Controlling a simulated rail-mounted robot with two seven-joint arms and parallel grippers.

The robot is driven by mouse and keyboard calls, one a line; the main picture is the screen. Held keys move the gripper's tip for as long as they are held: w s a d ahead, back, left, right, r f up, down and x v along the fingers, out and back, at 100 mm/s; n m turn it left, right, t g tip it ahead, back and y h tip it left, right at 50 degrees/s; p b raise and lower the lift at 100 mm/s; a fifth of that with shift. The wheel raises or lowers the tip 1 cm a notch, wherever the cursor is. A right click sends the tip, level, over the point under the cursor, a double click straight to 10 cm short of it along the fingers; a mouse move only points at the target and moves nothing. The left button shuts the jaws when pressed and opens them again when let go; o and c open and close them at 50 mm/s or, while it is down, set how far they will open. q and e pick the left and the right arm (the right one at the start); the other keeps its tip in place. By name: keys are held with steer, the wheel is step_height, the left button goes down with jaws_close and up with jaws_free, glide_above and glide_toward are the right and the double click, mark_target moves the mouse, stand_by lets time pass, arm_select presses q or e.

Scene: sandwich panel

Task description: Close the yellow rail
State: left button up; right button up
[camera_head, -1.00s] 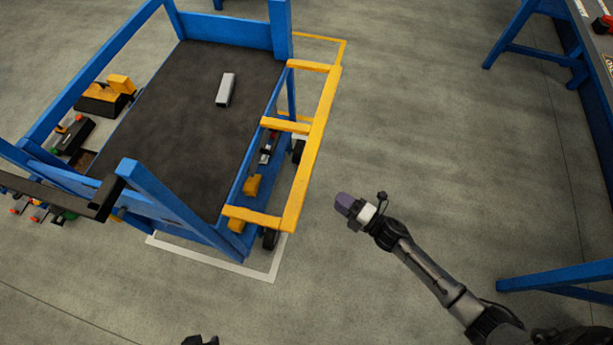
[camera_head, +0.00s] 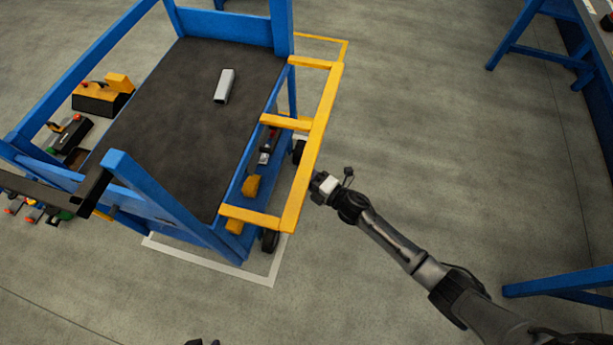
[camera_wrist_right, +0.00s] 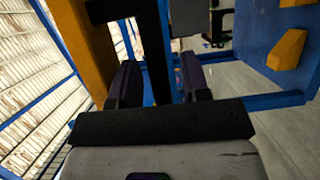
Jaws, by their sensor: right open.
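The yellow rail (camera_head: 316,135) stands out from the right side of a blue cart (camera_head: 232,246), with yellow cross bars reaching back to the cart. My right gripper (camera_head: 318,184) is just right of the rail's near half in the head view; its fingertips are partly hidden there. In the right wrist view the open gripper (camera_wrist_right: 158,78) has a dark bar (camera_wrist_right: 153,45) showing between its fingers. A yellow part (camera_wrist_right: 82,40), likely the rail, is left of the fingers. I cannot tell whether they touch. Only dark tips, perhaps my left gripper (camera_head: 203,342), show at the bottom edge.
A grey block (camera_head: 225,86) lies on the cart's dark top. Yellow and black items (camera_head: 103,95) are at the cart's left side. A blue table frame (camera_head: 560,282) stands at the right. The floor between is clear.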

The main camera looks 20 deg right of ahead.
steer(key=shift+w, duration=0.15)
steer(key=shift+c, duration=0.2)
jaws_close()
stand_by(0.4)
